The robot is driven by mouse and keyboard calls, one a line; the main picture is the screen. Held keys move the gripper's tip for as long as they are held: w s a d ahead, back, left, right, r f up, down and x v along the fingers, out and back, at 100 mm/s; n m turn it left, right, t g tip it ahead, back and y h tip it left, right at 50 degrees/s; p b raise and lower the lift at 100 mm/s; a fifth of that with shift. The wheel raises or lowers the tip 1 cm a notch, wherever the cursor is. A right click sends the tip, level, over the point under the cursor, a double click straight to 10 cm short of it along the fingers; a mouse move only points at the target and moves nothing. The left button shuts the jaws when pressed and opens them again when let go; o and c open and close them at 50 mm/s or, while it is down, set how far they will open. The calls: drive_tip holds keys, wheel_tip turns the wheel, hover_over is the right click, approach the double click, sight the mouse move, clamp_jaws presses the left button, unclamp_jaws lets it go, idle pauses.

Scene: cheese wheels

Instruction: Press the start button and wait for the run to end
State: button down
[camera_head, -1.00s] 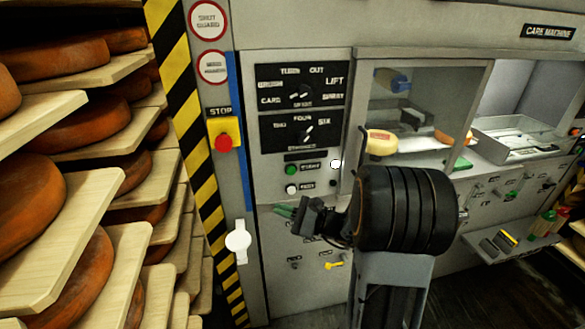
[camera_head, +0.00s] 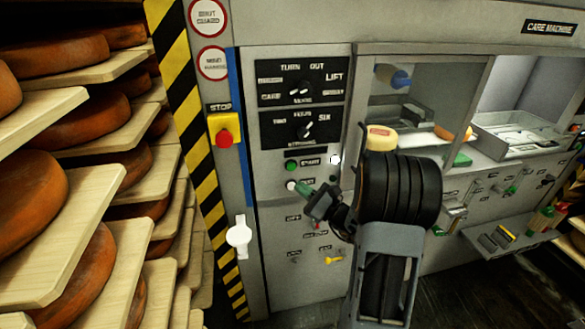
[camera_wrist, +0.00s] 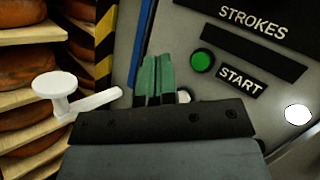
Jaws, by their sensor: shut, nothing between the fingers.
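The green start button (camera_head: 292,166) is on the grey control panel of the care machine, left of the START label. It also shows in the wrist view (camera_wrist: 203,60), just right of my fingertips. My gripper (camera_head: 300,190) is shut and empty. Its green fingers (camera_wrist: 155,80) point toward the panel, lower than the start button and close to the white button (camera_head: 291,186). I cannot tell whether the fingertips touch the panel.
A red stop button (camera_head: 224,138) on a yellow plate is to the left. A white handle (camera_head: 238,236) sticks out below it. Two dials (camera_head: 300,90) are above the start button. Cheese racks (camera_head: 70,215) fill the left side.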

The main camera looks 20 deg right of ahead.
sight(291, 167)
drive_tip(key=shift+w+d, duration=0.25)
drive_tip(key=shift+w, duration=0.9)
drive_tip(key=shift+w+d, duration=0.2)
drive_tip(key=shift+w, duration=1)
drive_tip(key=shift+w+d, duration=0.25)
drive_tip(key=shift+w, duration=0.9)
drive_tip(key=shift+w+b, duration=0.2)
drive_tip(key=shift+b, duration=0.2)
drive_tip(key=shift+w, duration=0.25)
